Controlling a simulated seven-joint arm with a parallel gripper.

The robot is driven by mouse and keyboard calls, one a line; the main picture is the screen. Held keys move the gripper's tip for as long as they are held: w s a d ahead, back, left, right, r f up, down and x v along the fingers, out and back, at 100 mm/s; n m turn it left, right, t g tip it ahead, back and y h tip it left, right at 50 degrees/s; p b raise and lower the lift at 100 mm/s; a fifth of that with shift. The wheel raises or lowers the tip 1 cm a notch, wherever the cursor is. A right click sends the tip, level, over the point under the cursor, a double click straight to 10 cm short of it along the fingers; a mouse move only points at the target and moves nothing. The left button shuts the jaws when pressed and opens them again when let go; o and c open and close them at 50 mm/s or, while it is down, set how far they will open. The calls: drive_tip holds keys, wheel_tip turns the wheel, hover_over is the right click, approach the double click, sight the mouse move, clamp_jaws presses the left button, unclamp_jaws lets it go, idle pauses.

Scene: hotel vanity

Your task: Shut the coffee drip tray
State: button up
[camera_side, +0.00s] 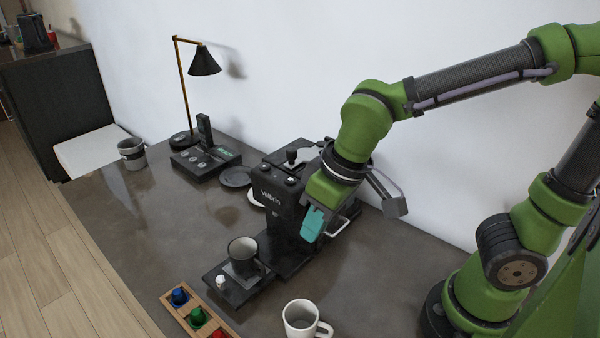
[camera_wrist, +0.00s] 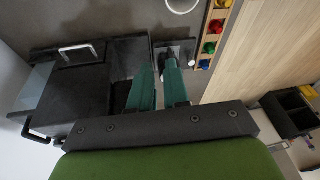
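The black coffee machine (camera_side: 283,205) stands on the counter below my arm. Its low black drip tray (camera_side: 287,262) sticks out from the front toward the lower left, so it is open. A grey cup (camera_side: 242,250) stands on the tray's outer part, beside a small white knob (camera_side: 221,283). My gripper (camera_side: 309,236) has teal fingers and hangs beside the machine's front, above the tray. In the wrist view my gripper (camera_wrist: 158,66) shows two separated fingers. They partly cover the tray's outer end (camera_wrist: 184,46), and contact cannot be told.
A white mug (camera_side: 303,319) stands near the front, right of a wooden holder (camera_side: 207,323) with coloured capsules. A phone (camera_side: 205,155), lamp (camera_side: 188,85) and dark saucer (camera_side: 236,176) are behind. Bare counter lies left of the tray.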

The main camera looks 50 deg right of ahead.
sight(256, 259)
drive_tip(key=a+f+n+h, duration=0.1)
drive_tip(key=a+f, duration=0.1)
drive_tip(key=a, duration=0.3)
drive_tip(key=w+a+f+n+t+h, duration=0.1)
drive_tip(key=a+f+n, duration=0.1)
drive_tip(key=a, duration=0.4)
drive_tip(key=a+f+n+h, duration=0.1)
drive_tip(key=a+f+h, duration=0.1)
drive_tip(key=a+f, duration=0.2)
drive_tip(key=shift+w+a, duration=0.2)
drive_tip(key=shift+a, duration=0.6)
clamp_jaws()
drive_tip(key=w+a+m+t, duration=0.1)
drive_tip(key=w+a+t, duration=0.2)
drive_tip(key=w, duration=0.1)
drive_tip(key=shift+h, duration=0.3)
drive_tip(key=x, duration=0.9)
drive_tip(key=shift+s+d+r, duration=0.1)
drive_tip(key=shift+d, duration=0.25)
drive_tip(key=shift+w+d+r, duration=0.1)
drive_tip(key=shift+w+d, duration=0.15)
drive_tip(key=shift+d, duration=0.3)
drive_tip(key=shift+w+d, duration=0.25)
drive_tip(key=shift+d, duration=0.25)
drive_tip(key=shift+w+d, duration=0.25)
drive_tip(key=shift+d, duration=0.25)
drive_tip(key=shift+m, duration=0.3)
drive_tip(key=d, duration=0.9)
drive_tip(key=shift+d, duration=0.3)
